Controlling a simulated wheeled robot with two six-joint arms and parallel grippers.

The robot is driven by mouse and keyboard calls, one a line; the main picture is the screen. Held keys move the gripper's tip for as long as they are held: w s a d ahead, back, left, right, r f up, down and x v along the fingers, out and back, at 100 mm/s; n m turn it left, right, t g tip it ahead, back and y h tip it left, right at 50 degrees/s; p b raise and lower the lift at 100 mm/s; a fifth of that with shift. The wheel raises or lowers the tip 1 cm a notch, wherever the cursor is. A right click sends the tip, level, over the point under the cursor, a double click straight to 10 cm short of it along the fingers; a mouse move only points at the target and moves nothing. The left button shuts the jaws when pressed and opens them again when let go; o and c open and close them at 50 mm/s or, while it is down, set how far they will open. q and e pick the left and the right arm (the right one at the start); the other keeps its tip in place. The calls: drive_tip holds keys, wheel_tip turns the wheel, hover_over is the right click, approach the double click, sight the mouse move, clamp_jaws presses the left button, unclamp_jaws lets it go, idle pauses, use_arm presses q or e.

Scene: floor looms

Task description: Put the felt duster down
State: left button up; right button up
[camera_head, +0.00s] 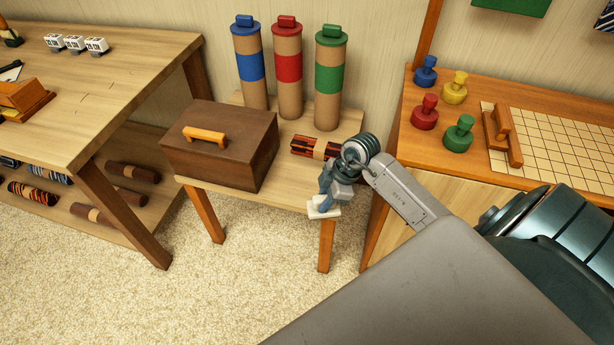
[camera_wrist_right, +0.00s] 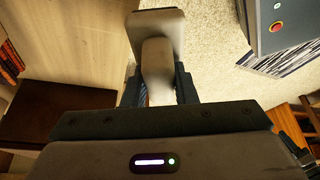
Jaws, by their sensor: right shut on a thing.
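The felt duster (camera_head: 323,211) is a pale block that shows small in the head view, at the front right edge of the small wooden table. My right gripper (camera_head: 327,193) is shut on it. In the right wrist view the pale duster (camera_wrist_right: 157,50) sticks out between the jaws, its wide end away from the gripper, with table wood to its left and carpet to its right. I cannot tell whether it touches the tabletop. The jaws hide part of it. My left gripper is not in view.
A brown box with an orange handle (camera_head: 222,148) fills the small table's left part. A dark red banded bundle (camera_head: 316,147) lies beside the gripper. Blue-, red- and green-capped tubes (camera_head: 288,70) stand behind. Coloured pegs (camera_head: 425,111) and a grid board (camera_head: 550,140) sit on the right cabinet.

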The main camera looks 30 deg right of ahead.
drive_tip(key=w+d, duration=0.1)
drive_tip(key=w, duration=0.3)
drive_tip(key=w+d+f, duration=0.1)
drive_tip(key=w, duration=0.3)
drive_tip(key=w+d, duration=0.1)
drive_tip(key=w, duration=0.3)
drive_tip(key=shift+w+f+b, duration=0.15)
drive_tip(key=shift+w+b, duration=0.2)
drive_tip(key=shift+b, duration=0.05)
drive_tip(key=shift+w, duration=0.15)
wheel_tip(320, 180, down, 4)
drive_tip(key=shift+r, duration=0.25)
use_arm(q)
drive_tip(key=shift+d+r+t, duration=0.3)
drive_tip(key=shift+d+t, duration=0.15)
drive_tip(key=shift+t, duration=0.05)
